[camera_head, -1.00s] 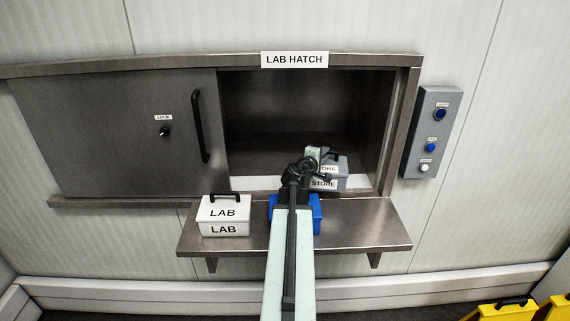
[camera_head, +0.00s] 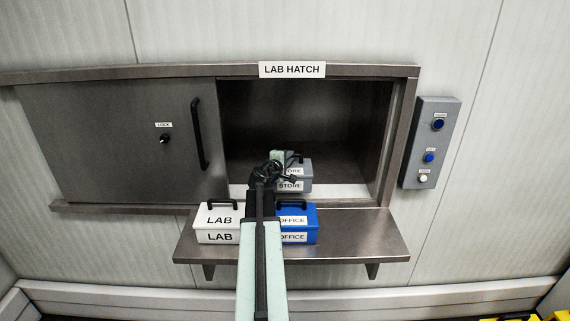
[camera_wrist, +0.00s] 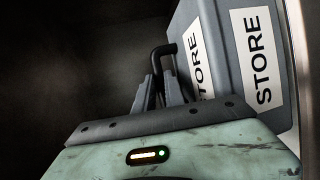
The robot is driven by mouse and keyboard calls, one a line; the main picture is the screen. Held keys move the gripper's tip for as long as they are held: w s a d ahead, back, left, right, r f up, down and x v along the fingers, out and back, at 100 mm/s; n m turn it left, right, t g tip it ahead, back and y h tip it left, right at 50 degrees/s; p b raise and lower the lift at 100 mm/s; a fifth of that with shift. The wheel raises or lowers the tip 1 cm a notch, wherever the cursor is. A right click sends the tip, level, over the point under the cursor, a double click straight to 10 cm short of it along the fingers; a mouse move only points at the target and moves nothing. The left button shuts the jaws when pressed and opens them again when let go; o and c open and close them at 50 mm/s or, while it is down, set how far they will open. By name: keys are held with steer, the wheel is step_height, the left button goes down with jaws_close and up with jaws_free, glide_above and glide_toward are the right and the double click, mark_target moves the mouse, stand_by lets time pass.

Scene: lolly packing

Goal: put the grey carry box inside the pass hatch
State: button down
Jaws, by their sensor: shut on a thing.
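The grey carry box (camera_head: 306,181), labelled STORE, is at the pass hatch opening, above the sill; my arm hides part of it. In the wrist view the grey box (camera_wrist: 222,50) fills the upper right, with its dark handle (camera_wrist: 163,62) between my fingers. My gripper (camera_head: 279,164) is shut on that handle. The pass hatch (camera_head: 300,110), under a LAB HATCH sign, is open on its right side, and its dark inside looks empty otherwise. I cannot tell whether the box touches the hatch floor.
A white LAB box (camera_head: 218,222) and a blue OFFICE box (camera_head: 299,222) stand on the shelf (camera_head: 360,235) below the opening. The sliding door (camera_head: 110,140) covers the left. A button panel (camera_head: 431,142) is on the right wall. Yellow items (camera_head: 555,316) lie low right.

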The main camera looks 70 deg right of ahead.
steer(key=w+d+f+b, duration=0.4)
steer(key=w+d+f, duration=0.1)
steer(key=d, duration=0.4)
steer(key=shift+w+d+b, duration=0.25)
steer(key=shift+w+b, duration=0.15)
steer(key=shift+w, duration=0.35)
steer(key=c, duration=1.4)
jaws_free()
steer(key=shift+r, duration=0.1)
steer(key=shift+r, duration=0.15)
steer(key=a+p, duration=0.1)
steer(key=a, duration=0.2)
steer(key=a+r, duration=0.1)
steer(key=a, duration=0.3)
steer(key=a+r+p, duration=0.1)
steer(key=a, duration=0.3)
steer(key=shift+w+a+r+p, duration=0.1)
steer(key=shift+w+a+p, duration=0.05)
steer(key=shift+p, duration=0.2)
steer(key=shift+a, duration=0.3)
